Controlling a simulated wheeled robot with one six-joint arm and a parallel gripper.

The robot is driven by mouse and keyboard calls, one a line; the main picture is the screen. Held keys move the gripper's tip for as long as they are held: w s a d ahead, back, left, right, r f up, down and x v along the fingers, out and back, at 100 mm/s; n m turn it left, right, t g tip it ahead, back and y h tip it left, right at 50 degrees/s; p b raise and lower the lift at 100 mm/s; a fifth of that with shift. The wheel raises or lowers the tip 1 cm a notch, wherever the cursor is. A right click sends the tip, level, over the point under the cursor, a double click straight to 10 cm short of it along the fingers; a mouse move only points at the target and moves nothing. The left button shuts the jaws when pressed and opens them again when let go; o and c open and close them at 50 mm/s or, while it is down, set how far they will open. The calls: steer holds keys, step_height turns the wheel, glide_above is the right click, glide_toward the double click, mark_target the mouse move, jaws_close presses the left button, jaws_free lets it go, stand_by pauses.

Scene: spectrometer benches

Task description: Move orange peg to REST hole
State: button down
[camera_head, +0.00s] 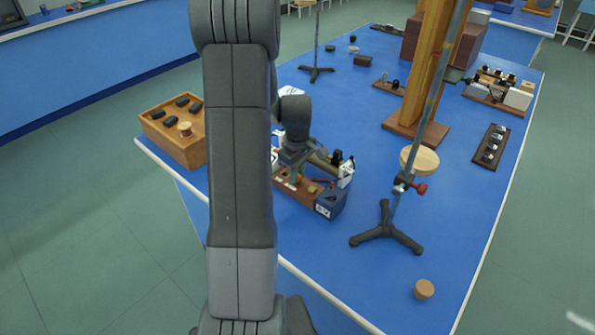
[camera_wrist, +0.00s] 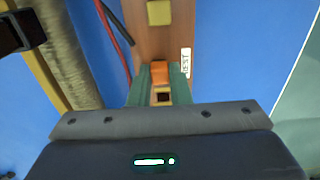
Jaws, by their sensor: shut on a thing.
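My gripper (camera_wrist: 161,80) has green fingers, and they are closed on the sides of the orange peg (camera_wrist: 160,70) in the wrist view. A small dark square opening (camera_wrist: 161,97) shows between the fingers, on the near side of the peg. A white REST label (camera_wrist: 186,62) is on the brown wooden board (camera_wrist: 175,40), just right of the peg. The peg's lower end is hidden, so I cannot tell whether it sits in a hole. In the head view my gripper (camera_head: 296,170) is over the wooden board (camera_head: 291,194); the peg is not clear there.
A yellowish square block (camera_wrist: 159,12) is farther along the board. A dark red cable and a grey cylinder (camera_wrist: 65,50) lie to the left in the wrist view. Blue bench surface is clear in front.

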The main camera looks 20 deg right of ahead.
steer(key=c, duration=1.3)
jaws_free()
steer(key=shift+o, duration=0.2)
step_height(320, 180, up, 14)
steer(key=shift+f, duration=0.15)
steer(key=shift+f, duration=0.1)
step_height(320, 180, down, 14)
steer(key=shift+r, duration=0.1)
steer(key=shift+w+r+p, duration=0.1)
steer(key=shift+r+p, duration=0.35)
steer(key=shift+r, duration=0.4)
